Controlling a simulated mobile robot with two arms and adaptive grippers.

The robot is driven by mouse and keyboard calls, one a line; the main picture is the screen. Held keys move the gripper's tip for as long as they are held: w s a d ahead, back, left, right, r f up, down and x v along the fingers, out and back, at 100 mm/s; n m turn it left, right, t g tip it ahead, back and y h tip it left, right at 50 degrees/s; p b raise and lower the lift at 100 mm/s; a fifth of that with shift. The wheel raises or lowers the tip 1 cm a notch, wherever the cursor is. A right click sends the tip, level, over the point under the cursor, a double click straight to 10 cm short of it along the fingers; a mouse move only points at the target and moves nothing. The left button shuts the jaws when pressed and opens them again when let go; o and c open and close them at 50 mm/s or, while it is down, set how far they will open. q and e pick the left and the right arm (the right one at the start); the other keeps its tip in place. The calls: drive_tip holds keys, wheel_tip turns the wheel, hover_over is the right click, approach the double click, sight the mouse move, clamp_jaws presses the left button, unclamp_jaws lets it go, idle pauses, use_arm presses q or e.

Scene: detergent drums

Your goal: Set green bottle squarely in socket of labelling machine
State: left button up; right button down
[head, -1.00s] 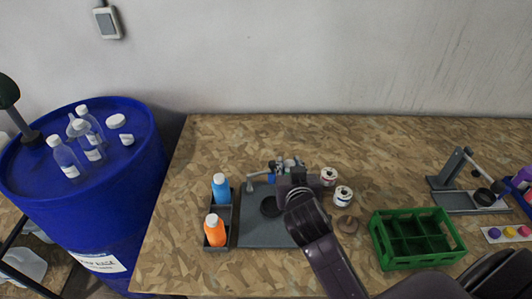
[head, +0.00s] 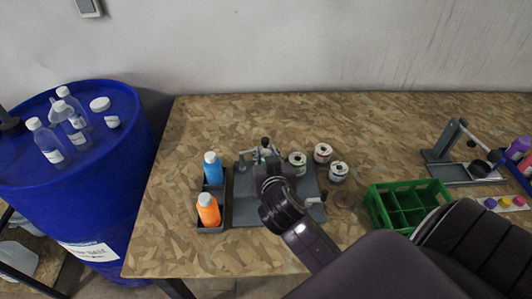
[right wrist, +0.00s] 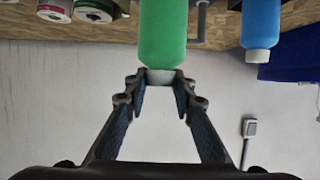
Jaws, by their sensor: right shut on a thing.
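The green bottle (right wrist: 162,35) shows in the right wrist view, with its white cap (right wrist: 160,76) between my fingertips. In the head view my gripper and wrist hide the bottle. My right gripper (right wrist: 160,84) is shut on the cap; in the head view it is above the labelling machine (head: 240,210). The machine is a grey base plate with posts at its back. Its socket is hidden behind my wrist in the head view, so I cannot tell whether the bottle touches it. My left gripper is not in view.
A dark tray with blue (head: 212,168) and orange (head: 208,210) bottles stands left of the machine. Label rolls (head: 298,162) stand at its right. Further right are a green crate (head: 408,205) and a grey stand (head: 468,174). A blue drum (head: 90,195) is at left.

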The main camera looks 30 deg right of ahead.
use_arm(q)
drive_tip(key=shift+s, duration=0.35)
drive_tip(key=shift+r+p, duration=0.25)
drive_tip(key=shift+p, duration=0.1)
idle(0.6)
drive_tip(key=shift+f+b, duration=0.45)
drive_tip(key=shift+b, duration=0.05)
use_arm(e)
drive_tip(key=shift+f, duration=0.8)
idle(0.3)
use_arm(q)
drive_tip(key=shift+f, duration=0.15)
use_arm(e)
drive_tip(key=shift+f, duration=0.35)
drive_tip(key=c, duration=1.5)
unclamp_jaws()
drive_tip(key=shift+c, duration=0.2)
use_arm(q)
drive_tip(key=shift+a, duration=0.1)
use_arm(e)
drive_tip(key=v, duration=1.2)
